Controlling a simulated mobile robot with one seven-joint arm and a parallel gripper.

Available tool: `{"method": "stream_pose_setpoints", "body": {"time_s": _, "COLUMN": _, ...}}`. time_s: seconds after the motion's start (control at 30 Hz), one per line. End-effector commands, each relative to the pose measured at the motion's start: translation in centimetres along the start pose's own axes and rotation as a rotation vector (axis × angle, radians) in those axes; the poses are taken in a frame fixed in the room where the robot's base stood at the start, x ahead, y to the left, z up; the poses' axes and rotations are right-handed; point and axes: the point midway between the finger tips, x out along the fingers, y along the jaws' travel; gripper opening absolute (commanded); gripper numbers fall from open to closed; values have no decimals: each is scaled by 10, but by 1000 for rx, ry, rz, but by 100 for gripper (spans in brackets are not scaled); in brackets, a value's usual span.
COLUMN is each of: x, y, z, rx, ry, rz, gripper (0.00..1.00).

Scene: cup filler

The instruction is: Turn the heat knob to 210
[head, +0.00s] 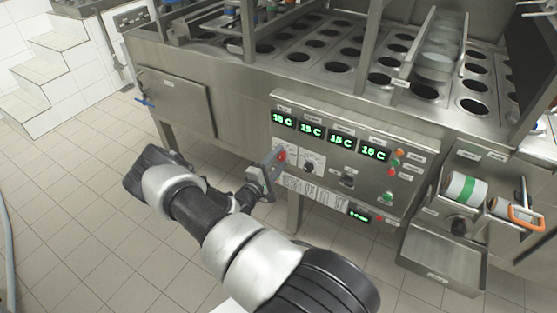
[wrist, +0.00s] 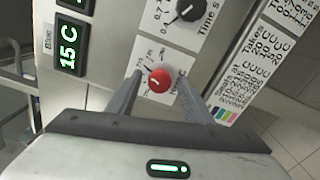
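The red heat knob (wrist: 159,80) sits on a white dial plate (wrist: 170,60) on the control panel. Its scale numbers are too small to read surely. In the head view the knob (head: 281,155) shows just beyond my gripper's tip. My gripper (wrist: 158,88) is open, with one finger on each side of the knob in the wrist view. I cannot tell whether the fingertips touch it or the panel. In the head view my gripper (head: 272,168) reaches the panel from the left.
A black time knob (wrist: 188,9) on its own dial is close beside the heat knob. Green displays (head: 312,129) line the panel above; one (wrist: 68,47) reads 15 C. Colored buttons (head: 398,153) and a drawer-like tray (head: 445,262) are farther right. Tiled floor lies open at left.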

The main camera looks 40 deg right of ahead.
Motion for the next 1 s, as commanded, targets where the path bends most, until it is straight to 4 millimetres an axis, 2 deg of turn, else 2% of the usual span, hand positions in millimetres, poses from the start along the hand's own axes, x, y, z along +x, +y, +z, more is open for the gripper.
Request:
{"method": "stream_pose_setpoints", "body": {"time_s": 0.23, "x": -1, "y": 1, "z": 0, "rx": 0, "ry": 0, "rz": 1, "gripper": 46}}
{"method": "stream_pose_setpoints", "body": {"time_s": 0.37, "x": -12, "y": 2, "z": -1, "rx": -1, "ry": 3, "rz": 1, "gripper": 46}}
{"method": "stream_pose_setpoints", "body": {"time_s": 0.47, "x": -30, "y": 2, "z": -1, "rx": -1, "ry": 3, "rz": 0, "gripper": 46}}
{"method": "stream_pose_setpoints", "body": {"time_s": 0.8, "x": -113, "y": 2, "z": -1, "rx": -1, "ry": 5, "rz": 1, "gripper": 46}}
{"method": "stream_pose_setpoints", "body": {"time_s": 1.0, "x": -152, "y": 1, "z": -1, "rx": 0, "ry": 3, "rz": 1, "gripper": 46}}
